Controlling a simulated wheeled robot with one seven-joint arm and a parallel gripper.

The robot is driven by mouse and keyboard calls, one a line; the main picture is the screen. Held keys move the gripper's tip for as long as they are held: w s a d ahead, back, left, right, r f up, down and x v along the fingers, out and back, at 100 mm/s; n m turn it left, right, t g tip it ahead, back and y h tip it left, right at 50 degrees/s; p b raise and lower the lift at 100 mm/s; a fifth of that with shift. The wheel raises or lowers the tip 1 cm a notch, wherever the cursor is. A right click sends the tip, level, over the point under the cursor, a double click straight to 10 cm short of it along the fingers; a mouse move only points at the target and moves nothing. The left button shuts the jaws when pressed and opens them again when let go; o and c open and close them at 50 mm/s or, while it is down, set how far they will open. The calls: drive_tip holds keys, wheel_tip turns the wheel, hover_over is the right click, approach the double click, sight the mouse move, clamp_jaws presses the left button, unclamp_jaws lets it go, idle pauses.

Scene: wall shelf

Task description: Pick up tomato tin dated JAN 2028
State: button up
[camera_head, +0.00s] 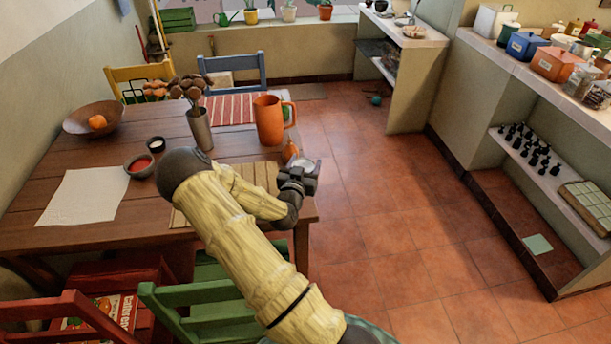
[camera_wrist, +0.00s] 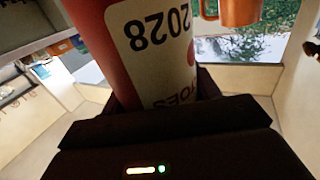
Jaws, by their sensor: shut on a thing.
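My gripper (camera_head: 297,182) is at the right edge of the wooden table, by the slatted mat. It is shut on a red and cream tin (camera_wrist: 150,45), which fills the top middle of the wrist view. The label appears upside down there and shows "2028" and a word ending "TOES". The month is out of view. In the head view only a pale round top shows at the gripper, and my arm and fingers hide the rest. I cannot tell whether the tin touches the table.
An orange jug (camera_head: 268,122) and a small orange-brown pear-like item (camera_head: 290,151) stand close to my gripper. A metal vase (camera_head: 200,130), small bowls and a fruit bowl (camera_head: 76,121) are further left. A green chair (camera_head: 205,300) is below my arm. The tiled floor (camera_head: 385,220) to the right is clear.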

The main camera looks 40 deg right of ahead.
drive_tip(key=shift+r, duration=1.6)
